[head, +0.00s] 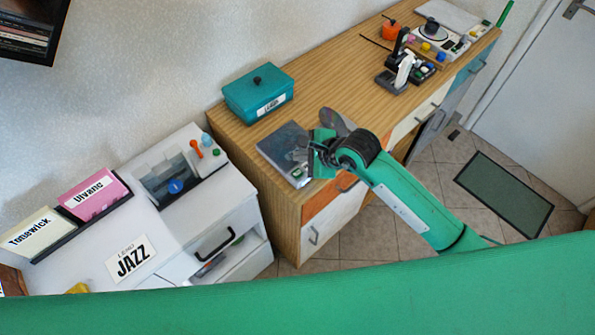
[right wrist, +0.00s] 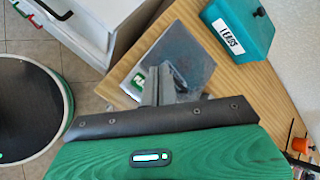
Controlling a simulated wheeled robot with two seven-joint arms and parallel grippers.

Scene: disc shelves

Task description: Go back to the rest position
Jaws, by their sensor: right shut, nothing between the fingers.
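My right gripper (head: 318,155) is over the near left end of the wooden desk (head: 340,85), its green arm coming in from the right. It is shut and holds nothing. In the right wrist view its fingers (right wrist: 165,88) show closed in front of a flat grey-blue square case (right wrist: 185,55). That case (head: 279,147) lies on the desk corner beside and partly behind the gripper; I cannot tell whether they touch. My left gripper is not in view.
A teal lidded box (head: 259,93) labelled LEADS (right wrist: 227,32) stands behind the case. A white cabinet (head: 215,205) with a JAZZ card (head: 131,259) and record sleeves is at left. Small devices (head: 410,65) crowd the desk's far end.

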